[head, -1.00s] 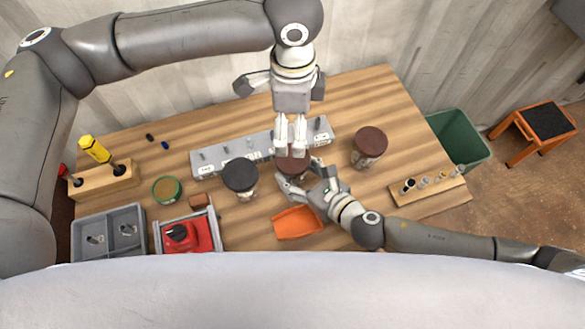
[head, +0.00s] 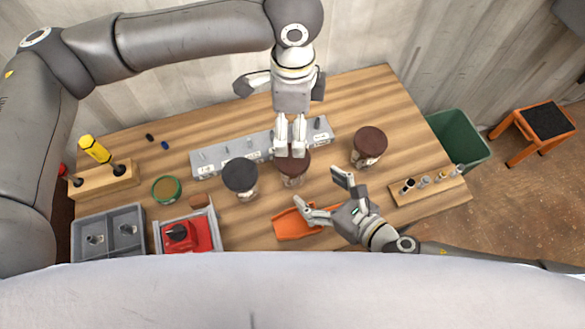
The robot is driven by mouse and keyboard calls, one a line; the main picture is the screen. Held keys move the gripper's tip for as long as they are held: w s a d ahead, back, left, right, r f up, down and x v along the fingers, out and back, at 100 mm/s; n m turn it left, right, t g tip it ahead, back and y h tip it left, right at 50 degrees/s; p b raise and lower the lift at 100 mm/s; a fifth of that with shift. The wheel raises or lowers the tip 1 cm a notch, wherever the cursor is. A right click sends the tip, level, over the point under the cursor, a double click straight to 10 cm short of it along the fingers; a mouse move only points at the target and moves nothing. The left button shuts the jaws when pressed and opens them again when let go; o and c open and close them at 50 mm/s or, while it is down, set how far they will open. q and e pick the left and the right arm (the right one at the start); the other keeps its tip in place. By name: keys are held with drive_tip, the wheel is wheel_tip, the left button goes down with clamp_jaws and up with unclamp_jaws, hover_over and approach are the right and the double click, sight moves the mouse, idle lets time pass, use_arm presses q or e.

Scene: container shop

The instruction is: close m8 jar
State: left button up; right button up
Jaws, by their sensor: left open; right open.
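A jar with a dark brown lid (head: 293,168) stands in the middle of the table. My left gripper (head: 290,152) points down right over this lid, its open fingertips covering the lid's back part; I cannot tell if they touch it. My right gripper (head: 321,189) is wide open and empty, to the lower right of the jar and apart from it. A jar with a black lid (head: 240,173) stands to the left. Another brown-lidded jar (head: 370,142) stands to the right. No m8 label is readable, so I cannot tell which jar it names.
An orange tray (head: 290,227) lies below my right gripper. A grey strip with pegs (head: 215,158) runs behind the jars. A red device (head: 190,234), grey bins (head: 108,219) and a green-rimmed round dish (head: 166,189) are left. A wooden rack (head: 430,187) is right.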

drive_tip(key=shift+v, duration=2.05)
